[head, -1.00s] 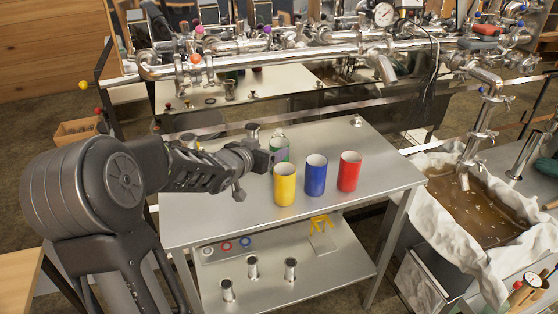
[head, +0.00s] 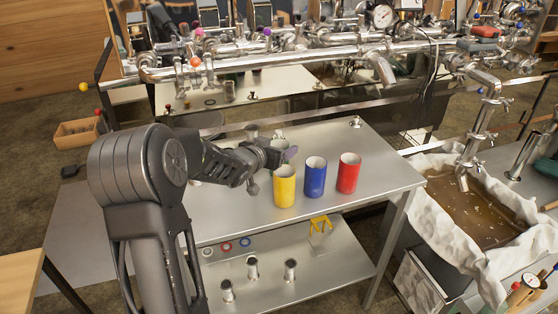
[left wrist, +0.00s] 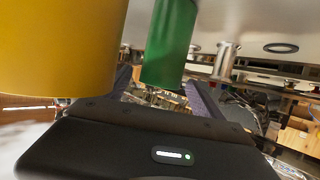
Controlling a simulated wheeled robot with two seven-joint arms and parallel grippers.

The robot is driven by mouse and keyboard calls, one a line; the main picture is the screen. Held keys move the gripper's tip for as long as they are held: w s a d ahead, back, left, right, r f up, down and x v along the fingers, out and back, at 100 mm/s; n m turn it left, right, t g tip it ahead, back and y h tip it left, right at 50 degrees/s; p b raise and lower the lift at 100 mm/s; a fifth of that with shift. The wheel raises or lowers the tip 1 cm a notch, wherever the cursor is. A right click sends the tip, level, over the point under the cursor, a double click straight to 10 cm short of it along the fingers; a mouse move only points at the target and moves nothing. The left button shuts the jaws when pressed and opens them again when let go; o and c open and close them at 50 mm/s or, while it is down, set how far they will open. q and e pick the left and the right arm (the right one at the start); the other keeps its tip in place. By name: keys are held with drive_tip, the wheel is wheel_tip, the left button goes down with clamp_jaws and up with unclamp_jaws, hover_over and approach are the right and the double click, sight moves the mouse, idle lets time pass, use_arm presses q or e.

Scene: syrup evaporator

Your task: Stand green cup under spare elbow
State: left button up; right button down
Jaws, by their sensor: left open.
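The green cup is almost hidden behind my left gripper (head: 286,154) in the head view; only its pale rim (head: 279,143) shows. In the left wrist view the green cup (left wrist: 170,45) stands out ahead, in line with the gap between the open fingers (left wrist: 165,92). I cannot tell whether they touch it. A metal elbow (head: 384,70) bends down from the long pipe behind the table, and another outlet (head: 462,180) hangs over the syrup pan. I cannot tell which is the spare elbow. My right gripper is not in view.
Yellow (head: 285,188), blue (head: 315,178) and red (head: 348,174) cups stand in a row on the steel table (head: 240,212). The yellow one is close to my left gripper. A cloth-lined pan (head: 470,215) is at the right.

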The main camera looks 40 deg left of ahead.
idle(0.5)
use_arm(q)
clamp_jaws()
idle(0.7)
